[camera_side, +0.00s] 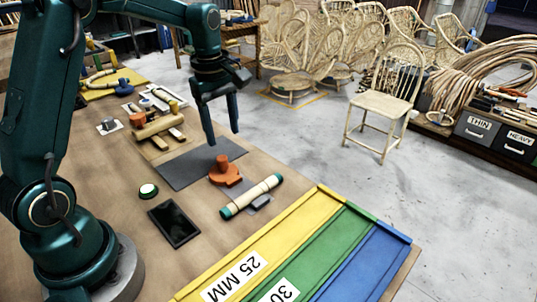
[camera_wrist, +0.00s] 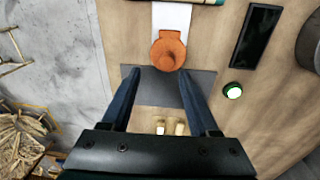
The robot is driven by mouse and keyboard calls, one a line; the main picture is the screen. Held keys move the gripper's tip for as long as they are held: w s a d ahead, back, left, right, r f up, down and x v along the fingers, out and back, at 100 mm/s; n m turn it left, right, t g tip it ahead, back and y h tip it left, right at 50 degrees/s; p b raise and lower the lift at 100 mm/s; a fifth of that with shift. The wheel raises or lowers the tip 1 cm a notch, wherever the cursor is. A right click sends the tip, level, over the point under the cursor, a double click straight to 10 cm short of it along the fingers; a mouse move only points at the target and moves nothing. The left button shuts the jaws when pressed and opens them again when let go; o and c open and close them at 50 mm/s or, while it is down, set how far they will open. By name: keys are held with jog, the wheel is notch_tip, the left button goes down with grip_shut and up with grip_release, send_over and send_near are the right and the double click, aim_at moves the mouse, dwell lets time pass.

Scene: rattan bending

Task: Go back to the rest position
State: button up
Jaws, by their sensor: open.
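My gripper (camera_side: 222,120) hangs from my dark green arm above the wooden workbench, fingers pointing down, open and empty. In the wrist view my gripper (camera_wrist: 160,82) shows two dark blue fingers spread apart over a grey mat (camera_wrist: 145,92), with nothing between them. The grey mat (camera_side: 183,170) lies flat on the bench. An orange bending form (camera_side: 226,177) stands near its edge; it also shows in the wrist view (camera_wrist: 168,52), just beyond the fingertips.
A cane roll with green ends (camera_side: 252,196), a dark tablet (camera_side: 174,223) and a round green-rimmed button (camera_side: 148,190) lie on the bench. Yellow, green and blue bins (camera_side: 300,245) fill the front right. Wooden pieces (camera_side: 158,127) lie behind the mat. Chairs stand on the floor beyond.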

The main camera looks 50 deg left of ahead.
jog(key=s+d+r+m+t, duration=0.3)
jog(key=s+d+r+m, duration=0.35)
jog(key=r, duration=0.25)
jog(key=s+d+f+m, duration=0.2)
jog(key=s+m, duration=0.3)
jog(key=s+d+f+m+t, duration=0.1)
jog(key=s+f+m, duration=0.1)
jog(key=s+m, duration=0.2)
jog(key=shift+s+d+m+t, duration=0.3)
jog(key=shift+s+d+m, duration=0.1)
jog(key=shift+m, duration=0.65)
